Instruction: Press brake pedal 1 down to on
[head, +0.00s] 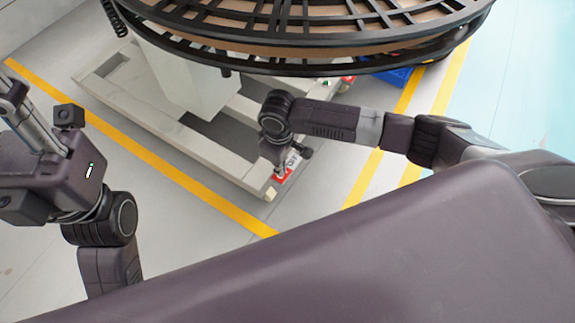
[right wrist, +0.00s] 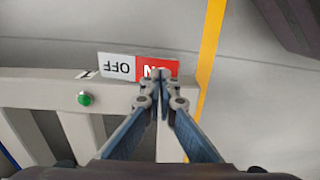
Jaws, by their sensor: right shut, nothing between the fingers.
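The brake pedal (right wrist: 118,66) shows in the right wrist view at the end of a pale beam. It has a white OFF half and a red ON half, with the lettering upside down. In the head view the pedal (head: 281,177) is small and partly hidden by my right gripper (head: 277,170). In the right wrist view my right gripper (right wrist: 158,80) is shut and empty, its fingertips over the red ON half. I cannot tell whether they touch it, or how far the pedal is tilted. My left gripper (head: 18,112) is at the left edge, away from the pedal; its fingers are unclear.
A pale stand frame (head: 150,123) lies low on the floor under a large black reel (head: 300,35). A green button (right wrist: 84,98) sits on the beam left of the pedal. Yellow floor lines (head: 190,182) run past the frame. A blue crate (head: 395,76) is behind.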

